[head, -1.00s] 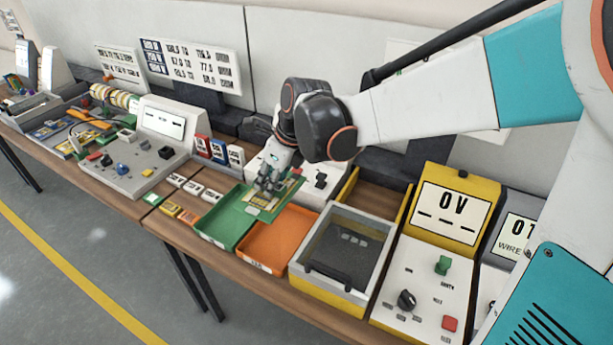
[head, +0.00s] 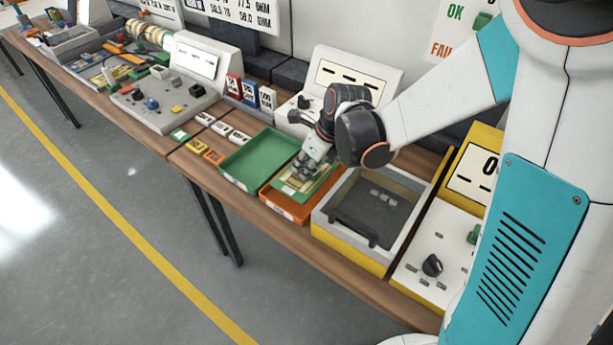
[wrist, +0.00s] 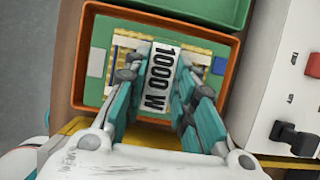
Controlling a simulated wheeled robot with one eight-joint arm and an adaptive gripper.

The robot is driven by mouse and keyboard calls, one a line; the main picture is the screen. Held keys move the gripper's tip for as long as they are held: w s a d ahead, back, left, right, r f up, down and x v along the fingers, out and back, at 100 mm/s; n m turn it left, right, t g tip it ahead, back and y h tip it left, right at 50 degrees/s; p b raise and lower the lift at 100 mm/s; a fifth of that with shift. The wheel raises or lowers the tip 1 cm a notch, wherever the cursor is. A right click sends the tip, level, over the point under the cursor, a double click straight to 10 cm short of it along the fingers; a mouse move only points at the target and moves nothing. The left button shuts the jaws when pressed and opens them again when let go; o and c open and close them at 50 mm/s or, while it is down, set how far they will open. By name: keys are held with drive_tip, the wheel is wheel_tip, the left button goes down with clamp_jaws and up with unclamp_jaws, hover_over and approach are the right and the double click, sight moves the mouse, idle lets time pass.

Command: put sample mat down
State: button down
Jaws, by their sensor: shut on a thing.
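The sample mat (head: 318,184) is a green sheet with a pale patterned middle and a white "1000 W" label, which reads clearly in the wrist view (wrist: 160,72). My gripper (head: 306,166) is shut on the mat from above, its fingers on both sides of the label (wrist: 155,88). The mat is over the orange tray (head: 285,208), and in the wrist view it lies within the tray's orange rim (wrist: 81,50). I cannot tell whether it touches the tray floor.
An empty green tray (head: 250,160) adjoins the orange tray on the left. A yellow-and-grey box with a dark clear lid (head: 365,210) stands close on the right. A white device with a knob (head: 335,75) stands behind. Small labelled blocks (head: 213,157) sit left of the green tray.

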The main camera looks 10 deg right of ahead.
drive_tip(key=shift+f+b, duration=0.85)
drive_tip(key=shift+f, duration=1.55)
drive_tip(key=shift+r, duration=0.1)
drive_tip(key=c, duration=1.3)
unclamp_jaws()
